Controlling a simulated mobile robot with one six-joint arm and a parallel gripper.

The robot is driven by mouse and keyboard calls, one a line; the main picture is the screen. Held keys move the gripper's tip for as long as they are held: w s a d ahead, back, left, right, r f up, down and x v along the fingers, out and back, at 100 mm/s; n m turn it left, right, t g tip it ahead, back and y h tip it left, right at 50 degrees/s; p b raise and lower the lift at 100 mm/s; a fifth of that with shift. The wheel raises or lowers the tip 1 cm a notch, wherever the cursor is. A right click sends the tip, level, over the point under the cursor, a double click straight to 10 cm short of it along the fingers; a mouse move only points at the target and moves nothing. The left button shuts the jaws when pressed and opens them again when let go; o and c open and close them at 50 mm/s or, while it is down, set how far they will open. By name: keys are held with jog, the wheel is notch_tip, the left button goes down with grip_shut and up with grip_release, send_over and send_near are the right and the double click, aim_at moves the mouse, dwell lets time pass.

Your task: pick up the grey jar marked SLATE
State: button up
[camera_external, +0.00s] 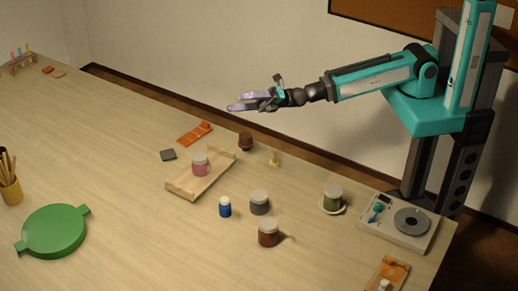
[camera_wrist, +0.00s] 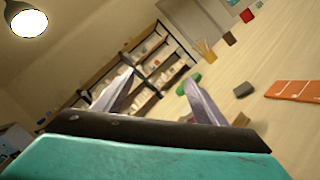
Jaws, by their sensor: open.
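A grey jar (camera_external: 259,205) with a pale lid stands upright near the middle of the table in the external view. No lettering on it is readable at this size, so the SLATE mark cannot be confirmed. My gripper (camera_external: 254,96) is open and empty, raised above the far edge of the table, well apart from the jar. In the wrist view my gripper (camera_wrist: 157,84) shows two spread fingers with nothing between them. The grey jar is not seen in the wrist view.
Near the grey jar stand a blue jar (camera_external: 225,208), a red-brown jar (camera_external: 268,235) and a green jar (camera_external: 333,200) on a white dish. A pink jar (camera_external: 200,166) sits on a wooden tray (camera_external: 184,187). A turntable-like device (camera_external: 382,235) is right; a green round object (camera_external: 53,232) is left.

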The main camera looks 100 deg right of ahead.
jog(key=s+a+f+n+g+y+p, duration=0.1)
jog(key=s+a+f+n, duration=0.1)
jog(key=a+f+n, duration=0.3)
jog(key=s+a+f+n+g+y, duration=0.1)
jog(key=s+a+f+n+y, duration=0.2)
jog(key=a, duration=0.5)
jog(key=n+g, duration=0.3)
jog(key=n, duration=0.3)
send_near(265, 192)
jog(key=shift+s+d+f+p, duration=0.2)
jog(key=shift+d+f+p, duration=0.15)
jog(key=shift+d, duration=0.1)
jog(key=b+x, duration=0.3)
jog(key=shift+f, duration=0.1)
jog(key=shift+b, duration=0.65)
jog(key=w+a+b, duration=0.1)
jog(key=b, duration=0.4)
jog(key=shift+f+n+y, duration=0.1)
jog(key=shift+n+y, duration=0.2)
jog(key=w+b, duration=0.1)
jog(key=b, duration=0.5)
jog(key=shift+a+b, duration=0.2)
jog(key=shift+b, duration=0.15)
jog(key=shift+r+b+x, duration=0.25)
jog(key=shift+b+x, duration=0.3)
jog(key=shift+x, duration=0.85)
